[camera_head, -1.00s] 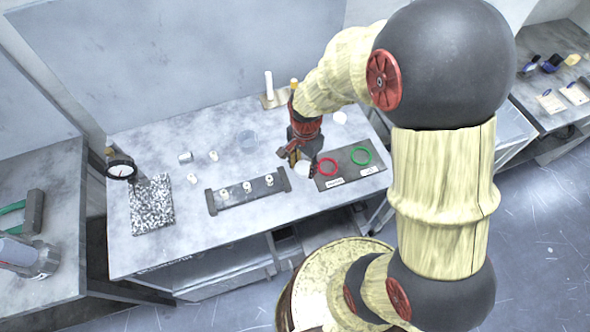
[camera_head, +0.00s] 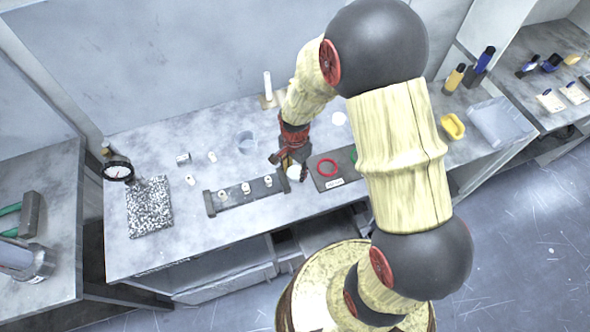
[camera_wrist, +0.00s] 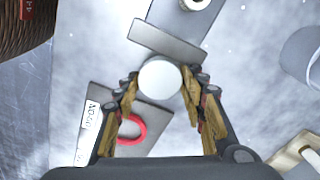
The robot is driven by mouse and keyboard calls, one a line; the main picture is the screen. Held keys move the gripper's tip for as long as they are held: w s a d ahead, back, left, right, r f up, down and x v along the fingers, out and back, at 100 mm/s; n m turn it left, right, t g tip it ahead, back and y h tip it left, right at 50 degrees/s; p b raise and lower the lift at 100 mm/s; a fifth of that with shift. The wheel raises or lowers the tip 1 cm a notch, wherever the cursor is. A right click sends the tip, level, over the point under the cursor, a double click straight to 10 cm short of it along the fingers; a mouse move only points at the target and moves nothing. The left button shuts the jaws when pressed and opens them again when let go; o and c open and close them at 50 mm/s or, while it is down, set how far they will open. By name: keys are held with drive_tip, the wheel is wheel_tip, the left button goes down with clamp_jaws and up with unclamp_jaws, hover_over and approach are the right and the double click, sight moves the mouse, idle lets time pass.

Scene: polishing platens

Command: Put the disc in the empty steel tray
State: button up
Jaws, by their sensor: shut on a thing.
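My gripper (camera_head: 289,164) is shut on a white round disc (camera_wrist: 160,79). In the wrist view the disc sits between the two fingertips (camera_wrist: 163,88). In the head view the disc (camera_head: 294,172) shows just below the fingers, over the bench between the dark slotted rack and the dark board. I cannot tell its height above the bench. A grey, shallow, tray-like bin (camera_head: 503,122) stands at the bench's right end and looks empty. I cannot tell whether it is steel.
The dark rack (camera_head: 221,209) holds several small white pieces. The dark board (camera_head: 323,181) carries a red ring (camera_head: 327,168) and a label. A yellow tray (camera_head: 452,126) and bottles (camera_head: 455,79) stand at right. A speckled plate (camera_head: 150,207) and dial gauge (camera_head: 118,171) are at left.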

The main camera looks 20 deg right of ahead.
drive_tip(key=shift+f, duration=0.2)
drive_tip(key=o, duration=1.2)
drive_tip(key=shift+r, duration=0.1)
